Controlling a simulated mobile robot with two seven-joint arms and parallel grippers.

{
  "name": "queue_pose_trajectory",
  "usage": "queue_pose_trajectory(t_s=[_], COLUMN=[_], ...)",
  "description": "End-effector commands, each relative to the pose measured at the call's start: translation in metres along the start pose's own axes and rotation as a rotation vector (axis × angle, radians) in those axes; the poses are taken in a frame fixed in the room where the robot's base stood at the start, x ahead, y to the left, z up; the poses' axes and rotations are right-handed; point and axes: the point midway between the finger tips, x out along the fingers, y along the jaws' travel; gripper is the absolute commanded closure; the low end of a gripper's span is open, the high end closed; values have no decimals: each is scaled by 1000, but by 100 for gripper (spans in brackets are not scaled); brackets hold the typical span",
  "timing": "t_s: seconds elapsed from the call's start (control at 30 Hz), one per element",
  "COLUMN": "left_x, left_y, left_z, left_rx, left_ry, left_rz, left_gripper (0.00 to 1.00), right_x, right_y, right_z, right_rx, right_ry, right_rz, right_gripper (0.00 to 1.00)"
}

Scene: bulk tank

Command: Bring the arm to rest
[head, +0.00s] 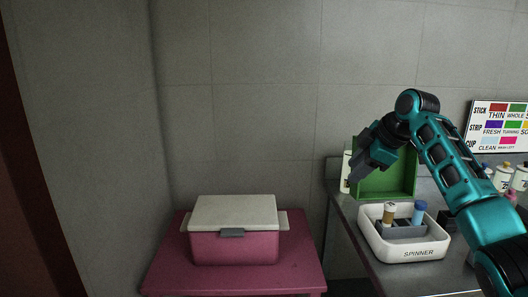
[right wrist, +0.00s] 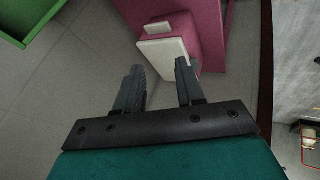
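My right arm, teal and black, comes in from the right in the head view. It is bent, with its gripper (head: 362,176) hanging above the floor gap between the pink stand and the metal counter, in front of the green bin. In the right wrist view the two dark fingers of this gripper (right wrist: 159,72) are apart, with nothing between them. My left arm and gripper are not in view.
A pink cooler (head: 234,248) with a closed white lid sits on a pink stand (head: 168,273) at left. On the counter (head: 372,265) stand a green bin (head: 398,183), a white "SPINNER" tray (head: 410,254) holding two capped vials, several bottles, and a colour-chart sign (head: 500,128).

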Motion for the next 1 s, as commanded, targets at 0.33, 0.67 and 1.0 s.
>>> queue_pose_trajectory(t_s=[0.33,0.67,1.0], left_x=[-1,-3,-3], left_y=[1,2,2], left_z=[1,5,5], left_rx=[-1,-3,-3], left_ry=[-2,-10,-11], left_rz=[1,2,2], left_gripper=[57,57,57], right_x=[149,211,196], right_y=[-114,-253,-394], right_z=[58,100,127], right_rx=[309,591,866], right_ry=[-18,31,122], right_rz=[110,229,345], right_gripper=[62,62,62])
